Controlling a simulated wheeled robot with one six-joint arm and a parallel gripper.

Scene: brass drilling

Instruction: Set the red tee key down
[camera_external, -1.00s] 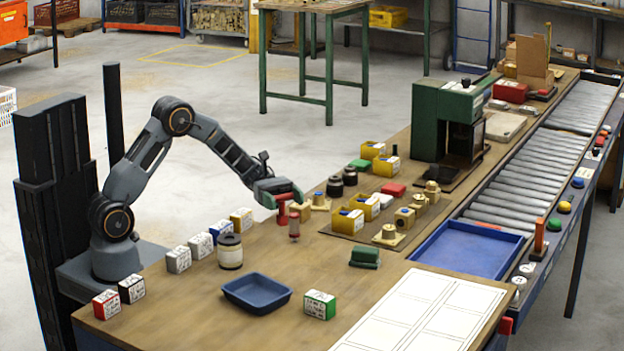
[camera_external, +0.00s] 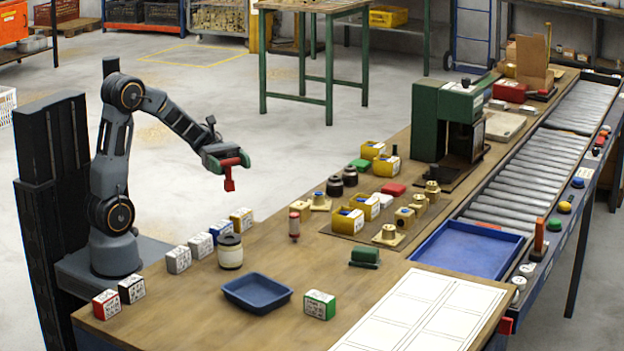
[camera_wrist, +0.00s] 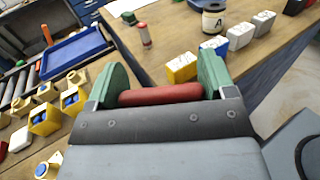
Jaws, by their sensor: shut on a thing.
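The red tee key (camera_external: 230,172) is in my gripper (camera_external: 226,163), held up in the air off the left edge of the workbench, its stem pointing down. In the wrist view the gripper's green fingers (camera_wrist: 162,85) are shut on the ends of the red bar of the tee key (camera_wrist: 160,95). The stem is hidden there. The wooden bench top (camera_external: 265,240) lies below and to the right of the gripper.
Several small boxes, such as the yellow-and-white box (camera_external: 241,219), line the bench's left edge with a cream jar (camera_external: 230,252). A red-topped bottle (camera_external: 294,226) stands beyond them. A blue tray (camera_external: 257,293) is near the front. Bare wood lies between jar and bottle.

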